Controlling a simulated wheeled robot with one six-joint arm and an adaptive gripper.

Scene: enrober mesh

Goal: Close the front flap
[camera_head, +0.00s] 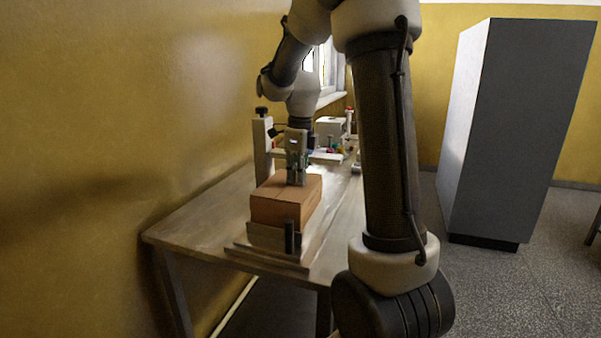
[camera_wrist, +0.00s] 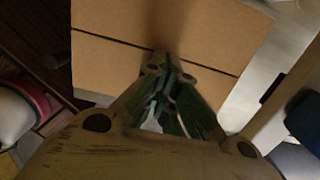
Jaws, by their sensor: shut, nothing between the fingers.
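A brown cardboard box (camera_head: 280,211) stands on the table in a low fixture. Its top looks flat, with a dark seam across it. In the wrist view, two cardboard panels (camera_wrist: 112,65) meet along this seam and look level with each other. I cannot tell for sure which panel is the front flap. My gripper (camera_head: 296,183) points down at the box top, shut and empty. In the wrist view its fingertips (camera_wrist: 166,66) are at or just above the seam. Whether they touch the cardboard is unclear. The fingers hide a small part of the seam.
The fixture (camera_head: 265,236) has a low front wall and a dark upright post (camera_head: 290,238). A pale column (camera_head: 263,150) with a crossbar stands behind the box. The wooden table (camera_head: 195,222) is clear at left. A grey cabinet (camera_head: 515,130) stands on the floor at right.

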